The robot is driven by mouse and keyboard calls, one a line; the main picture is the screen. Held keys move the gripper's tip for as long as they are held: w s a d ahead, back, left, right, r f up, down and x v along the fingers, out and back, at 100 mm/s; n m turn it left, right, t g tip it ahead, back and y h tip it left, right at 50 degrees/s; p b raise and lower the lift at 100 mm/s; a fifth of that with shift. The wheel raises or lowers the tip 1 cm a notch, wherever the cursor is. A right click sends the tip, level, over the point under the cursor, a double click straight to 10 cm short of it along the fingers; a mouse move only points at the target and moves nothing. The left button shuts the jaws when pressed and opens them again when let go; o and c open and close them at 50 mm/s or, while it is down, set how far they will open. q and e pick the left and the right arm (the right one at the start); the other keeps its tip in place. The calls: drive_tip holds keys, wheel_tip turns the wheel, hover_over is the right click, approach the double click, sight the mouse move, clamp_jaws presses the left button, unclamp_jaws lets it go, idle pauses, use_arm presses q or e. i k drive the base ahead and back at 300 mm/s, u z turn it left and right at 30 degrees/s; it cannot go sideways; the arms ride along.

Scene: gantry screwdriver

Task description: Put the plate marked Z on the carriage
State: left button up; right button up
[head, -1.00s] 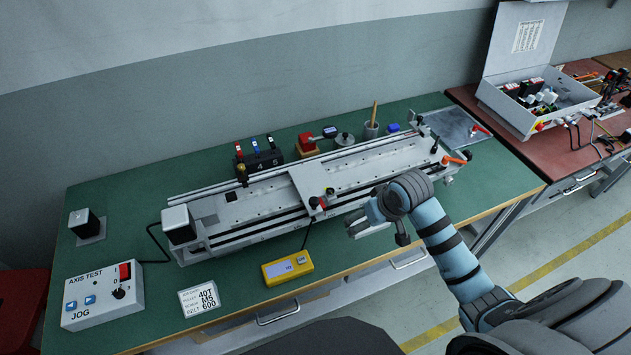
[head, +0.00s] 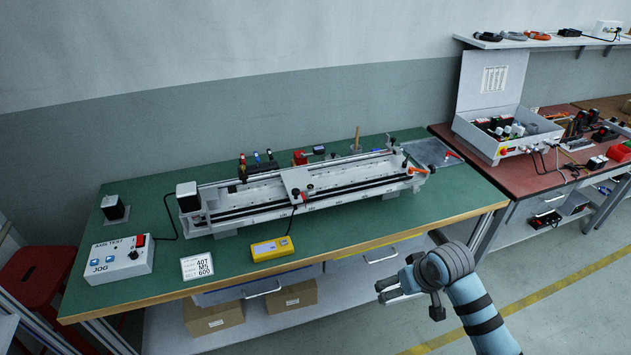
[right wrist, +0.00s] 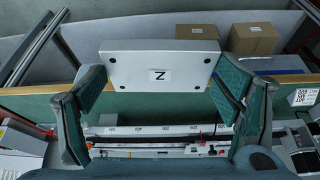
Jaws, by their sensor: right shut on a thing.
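The plate marked Z (right wrist: 130,65) is a flat, light grey rectangle with dark holes at its corners and a Z label. In the right wrist view it sits between the two green-padded fingers of my right gripper (right wrist: 158,84), which is shut on it. The carriage (head: 297,178) is a light grey block across the middle of the long gantry rail (head: 345,185). My left gripper is out of view.
The green bench (head: 150,270) holds a yellow meter (head: 271,249), a white card (head: 197,267) and the jog box (head: 118,259). An orange lever (head: 417,171) stands at the rail's right end. The bench front right of the meter is clear.

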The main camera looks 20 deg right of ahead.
sight(296, 176)
drive_tip(key=z, duration=1)
drive_tip(key=i, duration=1.1)
drive_tip(key=u, duration=0.35)
